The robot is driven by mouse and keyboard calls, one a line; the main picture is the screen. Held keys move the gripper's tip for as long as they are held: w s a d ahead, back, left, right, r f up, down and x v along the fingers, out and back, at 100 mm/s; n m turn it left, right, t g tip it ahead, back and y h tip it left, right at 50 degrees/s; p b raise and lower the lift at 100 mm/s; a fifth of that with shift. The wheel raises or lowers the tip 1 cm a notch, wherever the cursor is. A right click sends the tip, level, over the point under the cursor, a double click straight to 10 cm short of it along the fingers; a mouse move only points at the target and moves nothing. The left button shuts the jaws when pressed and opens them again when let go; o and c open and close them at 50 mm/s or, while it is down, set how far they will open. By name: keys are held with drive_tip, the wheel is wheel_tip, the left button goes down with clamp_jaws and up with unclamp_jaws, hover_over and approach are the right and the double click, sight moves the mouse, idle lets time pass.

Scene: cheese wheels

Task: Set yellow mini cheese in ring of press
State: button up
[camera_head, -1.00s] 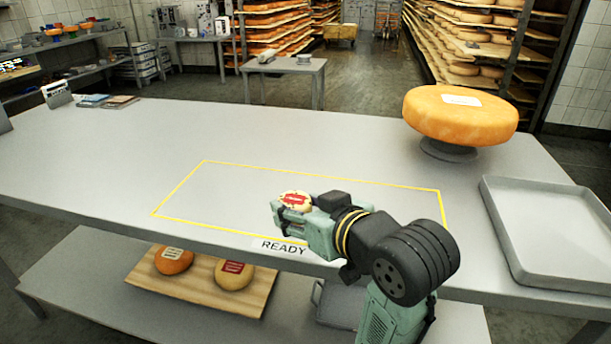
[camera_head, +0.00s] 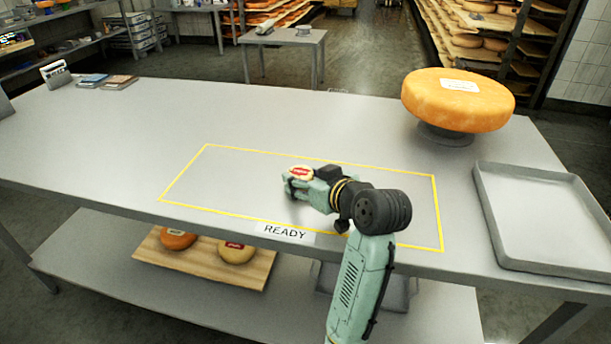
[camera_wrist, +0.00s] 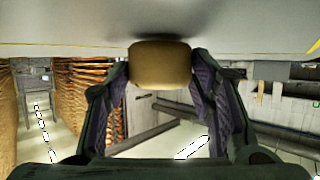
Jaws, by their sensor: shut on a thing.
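My gripper (camera_head: 296,184) is shut on a small pale-yellow cheese (camera_head: 300,172) with a red label. It holds the cheese over the yellow-outlined area (camera_head: 200,150) of the near table; the gap to the tabletop is hard to judge. In the wrist view the cheese (camera_wrist: 160,65) sits between the two fingers, seen edge-on as a tan block. I cannot make out a press or its ring in either view.
A large orange cheese wheel (camera_head: 458,103) stands on a round stand at right. An empty grey tray (camera_head: 540,215) lies at the right edge. A board (camera_head: 165,265) on the lower shelf holds an orange mini cheese (camera_head: 178,239) and another yellow one (camera_head: 237,252). The table's left half is mostly clear.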

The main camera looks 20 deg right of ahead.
drive_tip(key=shift+f, duration=0.2)
drive_tip(key=o, duration=1.2)
drive_tip(key=shift+r, duration=0.35)
drive_tip(key=b+v, duration=0.2)
drive_tip(key=v, duration=1)
drive_tip(key=shift+f, duration=0.15)
